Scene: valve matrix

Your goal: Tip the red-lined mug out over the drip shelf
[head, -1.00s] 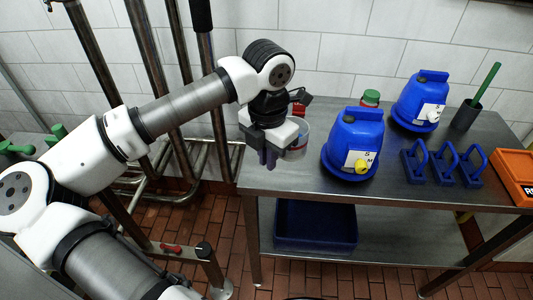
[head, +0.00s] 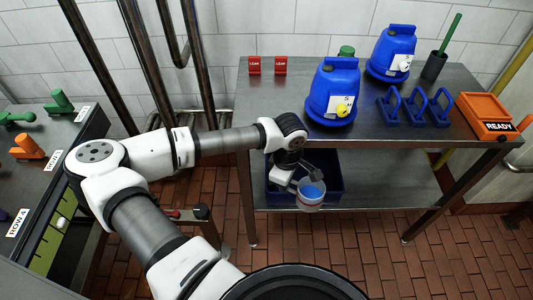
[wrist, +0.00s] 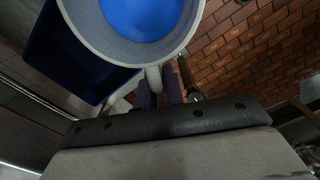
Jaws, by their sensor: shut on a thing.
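The mug (head: 310,196) is pale with a reddish band around its outside and bright blue inside. I cannot tell whether the blue is liquid or the inner surface. It looks roughly upright, mouth up, in front of the lower shelf. My gripper (head: 291,184) is shut on its handle from the left. In the wrist view the mug (wrist: 90,38) fills the top, and its handle (wrist: 153,78) meets my fingers (wrist: 160,96). The lower metal shelf (head: 385,190) runs under the table; I cannot tell if it is the drip shelf.
A blue bin (head: 333,163) stands on the lower shelf just behind the mug. Above, the tabletop (head: 285,105) holds two blue canisters (head: 332,95), red LEAK tags (head: 254,66), blue handled pieces (head: 413,108) and an orange READY tray (head: 485,107). The lower shelf's right side is clear.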

